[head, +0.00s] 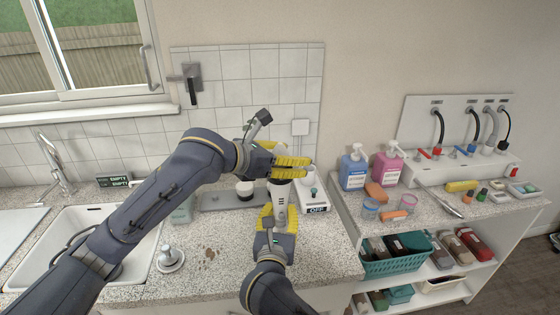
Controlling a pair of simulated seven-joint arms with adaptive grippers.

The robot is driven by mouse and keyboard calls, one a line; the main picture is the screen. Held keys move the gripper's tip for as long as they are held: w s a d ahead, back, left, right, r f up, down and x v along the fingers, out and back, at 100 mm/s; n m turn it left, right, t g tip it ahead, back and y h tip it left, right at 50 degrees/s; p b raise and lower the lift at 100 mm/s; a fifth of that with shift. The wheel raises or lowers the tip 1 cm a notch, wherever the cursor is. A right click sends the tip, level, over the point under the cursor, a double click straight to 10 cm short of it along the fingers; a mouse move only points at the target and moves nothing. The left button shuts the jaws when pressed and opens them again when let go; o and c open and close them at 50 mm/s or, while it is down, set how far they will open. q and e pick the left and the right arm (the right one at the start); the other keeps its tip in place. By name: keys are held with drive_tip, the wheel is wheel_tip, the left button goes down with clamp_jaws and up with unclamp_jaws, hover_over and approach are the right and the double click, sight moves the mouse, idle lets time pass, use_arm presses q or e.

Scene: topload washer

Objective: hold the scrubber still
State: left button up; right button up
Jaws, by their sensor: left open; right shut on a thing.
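The scrubber (279,201) appears to be the white, upright handheld body over the counter, right of centre. My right gripper (279,216) comes from below, and its yellow fingers are shut on either side of this white body. My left gripper (304,167) is just above it, reaching in from the left. Its yellow fingers are open, pointing right, and they hide the upper part of the scrubber. I cannot tell whether the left fingers touch it.
A white unit marked OFF (316,209) stands just right of the scrubber. A grey tray (212,202) with a white, dark-banded cup (245,190) lies left. The sink (92,240) is farther left. Pump bottles (354,170) stand on the right shelf. Brown crumbs (210,254) lie on the counter.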

use_arm(q)
clamp_jaws()
idle(0.5)
drive_tip(key=r, duration=0.1)
drive_tip(key=a+r, duration=0.1)
drive_tip(key=r, duration=0.1)
drive_tip(key=shift+r, duration=0.3)
drive_tip(key=s+a, duration=0.2)
drive_tip(key=a, duration=1.4)
drive_tip(key=d+r+y, duration=0.1)
drive_tip(key=d+r, duration=0.1)
drive_tip(key=d, duration=0.6)
drive_tip(key=s+d+r+n+y, duration=0.1)
drive_tip(key=d+r, duration=0.2)
drive_tip(key=d, duration=0.6)
drive_tip(key=shift+s+d+n+t, duration=0.15)
drive_tip(key=shift+s+n+t, duration=0.15)
drive_tip(key=shift+t, duration=0.1)
